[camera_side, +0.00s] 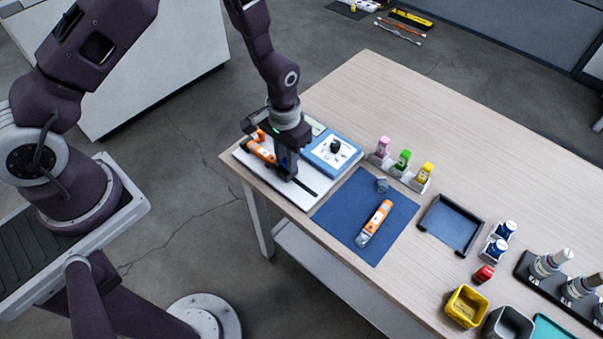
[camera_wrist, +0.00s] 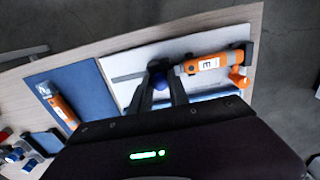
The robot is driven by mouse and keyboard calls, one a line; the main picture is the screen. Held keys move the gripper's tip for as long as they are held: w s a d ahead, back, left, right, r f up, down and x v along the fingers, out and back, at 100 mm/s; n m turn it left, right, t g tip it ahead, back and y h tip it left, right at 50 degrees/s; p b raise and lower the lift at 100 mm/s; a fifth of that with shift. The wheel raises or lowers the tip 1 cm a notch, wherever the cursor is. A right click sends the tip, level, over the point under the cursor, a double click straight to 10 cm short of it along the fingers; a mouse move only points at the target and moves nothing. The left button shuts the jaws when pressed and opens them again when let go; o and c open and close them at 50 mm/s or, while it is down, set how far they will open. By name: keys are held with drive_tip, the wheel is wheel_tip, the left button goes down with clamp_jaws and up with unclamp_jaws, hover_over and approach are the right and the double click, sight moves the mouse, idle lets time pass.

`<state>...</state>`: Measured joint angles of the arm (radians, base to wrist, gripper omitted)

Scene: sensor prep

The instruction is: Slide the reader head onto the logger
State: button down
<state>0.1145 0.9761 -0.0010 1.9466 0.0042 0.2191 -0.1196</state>
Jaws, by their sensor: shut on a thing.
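My gripper (camera_side: 287,170) is low over the white board at the table's near left corner. In the wrist view its fingers (camera_wrist: 160,78) are shut on a small blue piece, which looks like the reader head (camera_wrist: 160,82). An orange logger with a white label (camera_side: 262,152) lies in a dark holder on the board; it also shows in the wrist view (camera_wrist: 208,63). Its grey end points toward the blue piece. I cannot tell whether the two touch, because the fingers hide the place where they come close.
A blue mat (camera_side: 340,215) holds a second orange device (camera_side: 376,219) and a small grey-blue cap (camera_side: 381,185). Coloured bottles (camera_side: 404,160), a dark tray (camera_side: 450,225) and a yellow bin (camera_side: 466,305) are to the right.

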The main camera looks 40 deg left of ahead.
drive_tip(key=shift+a, duration=1)
drive_tip(key=c, duration=1.3)
unclamp_jaws()
wheel_tip(320, 180, up, 7)
drive_tip(key=shift+r, duration=0.1)
